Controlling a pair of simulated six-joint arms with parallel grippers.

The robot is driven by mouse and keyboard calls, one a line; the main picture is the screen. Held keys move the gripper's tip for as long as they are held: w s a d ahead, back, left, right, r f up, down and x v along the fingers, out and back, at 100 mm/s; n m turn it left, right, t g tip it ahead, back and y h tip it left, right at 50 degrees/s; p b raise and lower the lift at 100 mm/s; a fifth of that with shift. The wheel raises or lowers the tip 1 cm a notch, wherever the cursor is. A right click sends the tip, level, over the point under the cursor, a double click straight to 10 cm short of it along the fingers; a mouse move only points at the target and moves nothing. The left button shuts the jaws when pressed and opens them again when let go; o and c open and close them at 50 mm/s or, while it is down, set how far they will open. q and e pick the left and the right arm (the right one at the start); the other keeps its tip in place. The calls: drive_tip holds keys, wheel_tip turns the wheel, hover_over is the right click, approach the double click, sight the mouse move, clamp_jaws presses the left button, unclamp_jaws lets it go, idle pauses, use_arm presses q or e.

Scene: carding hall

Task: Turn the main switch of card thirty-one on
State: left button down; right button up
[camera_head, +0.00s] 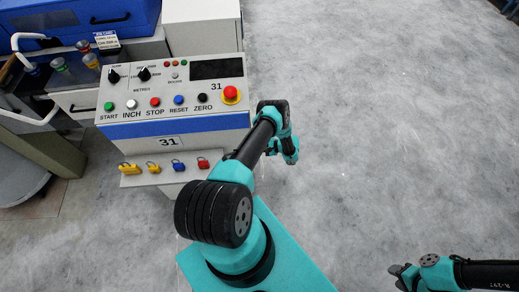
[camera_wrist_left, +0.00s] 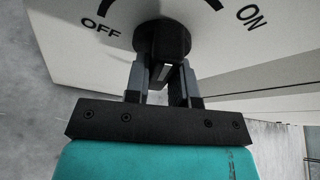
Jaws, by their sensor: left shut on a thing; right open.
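The main switch is a black rotary knob (camera_wrist_left: 163,38) on a pale panel, between the printed words OFF at left and ON at right in the left wrist view. My left gripper (camera_wrist_left: 163,74) is shut on the knob, one finger on each side. A pale mark shows between the fingers; I cannot tell which setting the knob points to. In the head view the knob is hidden. The console of card thirty-one (camera_head: 178,128) bears the number 31. My right gripper (camera_head: 402,276) is open and empty at the lower right, far from the console.
The console's top has a red emergency button (camera_head: 231,93), several coloured push buttons and two black selector knobs. Padlocks (camera_head: 172,166) hang along its front ledge. The grey floor (camera_head: 400,110) at right is clear.

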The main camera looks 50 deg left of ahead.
use_arm(q)
drive_tip(key=m+h, duration=0.1)
drive_tip(key=m+g+h, duration=0.1)
drive_tip(key=m, duration=0.1)
drive_tip(key=shift+w+a+m, duration=0.1)
drive_tip(key=shift+a+m, duration=0.05)
drive_tip(key=shift+m, duration=0.15)
idle(0.4)
drive_tip(key=c, duration=1)
unclamp_jaws()
drive_tip(key=shift+o, duration=0.2)
drive_tip(key=v, duration=1.7)
drive_tip(key=shift+w, duration=0.3)
drive_tip(key=shift+a+r, duration=0.1)
